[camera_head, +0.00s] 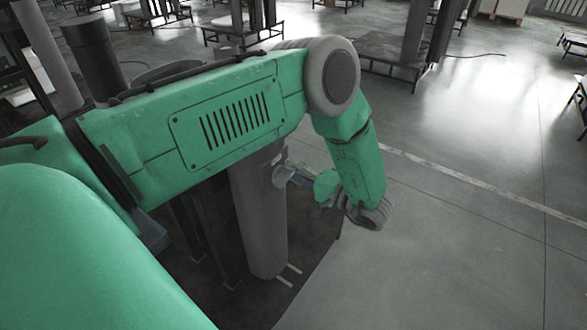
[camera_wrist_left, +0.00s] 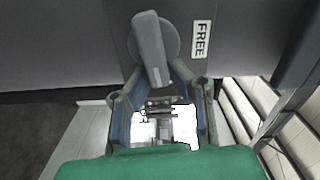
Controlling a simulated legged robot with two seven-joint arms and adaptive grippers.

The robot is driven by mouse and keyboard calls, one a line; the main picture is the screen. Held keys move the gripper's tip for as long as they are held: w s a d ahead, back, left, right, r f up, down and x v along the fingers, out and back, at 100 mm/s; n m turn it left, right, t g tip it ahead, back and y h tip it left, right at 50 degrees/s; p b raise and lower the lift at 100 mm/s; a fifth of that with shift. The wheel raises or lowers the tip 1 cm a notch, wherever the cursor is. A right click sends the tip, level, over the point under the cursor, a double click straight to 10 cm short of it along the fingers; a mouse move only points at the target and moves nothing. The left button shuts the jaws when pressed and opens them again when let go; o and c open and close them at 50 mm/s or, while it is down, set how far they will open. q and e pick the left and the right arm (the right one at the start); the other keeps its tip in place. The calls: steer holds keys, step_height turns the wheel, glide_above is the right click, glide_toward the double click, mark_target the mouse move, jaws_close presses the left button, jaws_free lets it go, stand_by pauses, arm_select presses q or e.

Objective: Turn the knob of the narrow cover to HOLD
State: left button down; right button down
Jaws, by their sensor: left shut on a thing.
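The knob (camera_wrist_left: 148,42) is a grey bar handle on a round grey disc, set on a dark grey column cover (camera_wrist_left: 75,45). Its bar stands nearly upright in the left wrist view, slightly tilted. A white FREE label (camera_wrist_left: 201,38) is on the right of the knob; no HOLD label shows. My left gripper (camera_wrist_left: 158,72) is shut on the lower end of the bar. In the head view my left gripper (camera_head: 298,180) reaches the side of a grey column (camera_head: 260,225), and the knob (camera_head: 280,174) shows small there. My right gripper is not in view.
A dark cylinder (camera_head: 93,55) stands at the upper left. Low metal stands with columns, such as one at the top right (camera_head: 385,50), stand farther back. The floor to the right (camera_head: 470,230) is clear.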

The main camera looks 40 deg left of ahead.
arm_select(q)
steer(key=shift+w+f+m, duration=0.15)
steer(key=shift+f+m, duration=0.05)
steer(key=shift+m, duration=0.6)
steer(key=c, duration=1.7)
jaws_free()
steer(key=shift+o, duration=1.1)
steer(key=shift+a+f, duration=0.1)
steer(key=shift+f, duration=0.05)
steer(key=w+d, duration=0.1)
steer(key=d, duration=1.1)
steer(key=shift+w, duration=0.25)
